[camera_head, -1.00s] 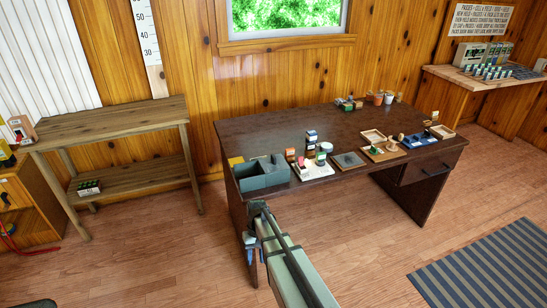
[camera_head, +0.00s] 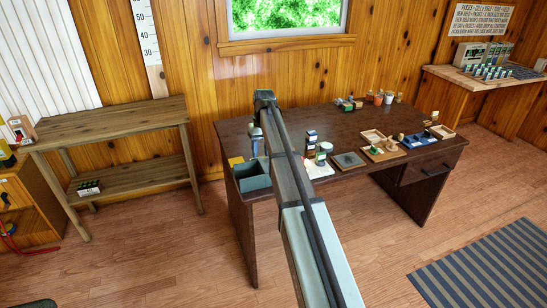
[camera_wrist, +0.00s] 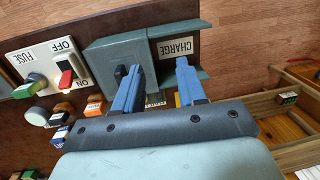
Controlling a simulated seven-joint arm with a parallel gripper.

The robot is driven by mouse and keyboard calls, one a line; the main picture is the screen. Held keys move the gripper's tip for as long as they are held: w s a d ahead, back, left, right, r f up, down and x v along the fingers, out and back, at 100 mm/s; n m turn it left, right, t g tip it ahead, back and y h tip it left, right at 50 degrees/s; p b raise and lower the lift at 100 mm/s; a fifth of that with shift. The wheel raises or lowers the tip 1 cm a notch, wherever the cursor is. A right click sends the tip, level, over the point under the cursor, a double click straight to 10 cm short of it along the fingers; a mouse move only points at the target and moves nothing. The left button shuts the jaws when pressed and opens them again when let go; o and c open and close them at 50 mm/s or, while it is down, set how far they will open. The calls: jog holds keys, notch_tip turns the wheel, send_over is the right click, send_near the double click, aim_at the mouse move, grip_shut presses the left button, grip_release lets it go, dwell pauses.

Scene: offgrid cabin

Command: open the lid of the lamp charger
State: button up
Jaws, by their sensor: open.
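The lamp charger (camera_head: 252,182) is a grey-green box at the front left corner of the dark desk.
A white fuse switch panel (camera_wrist: 48,60) with a red lever stands beside the charger. Several small bottles and blocks (camera_wrist: 60,118) sit close by. A wooden shelf table (camera_head: 110,120) stands to the left, with clear floor between it and the desk.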

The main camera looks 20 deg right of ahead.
jog(key=w+d+r+h, duration=0.1)
jog(key=w+d+r, duration=0.2)
jog(key=d+r, duration=0.35)
jog(key=shift+t, duration=0.3)
notch_tip(320, 180, down, 13)
jog(key=shift+a+f, duration=0.1)
jog(key=shift+a, duration=0.05)
grip_shut()
dwell(0.5)
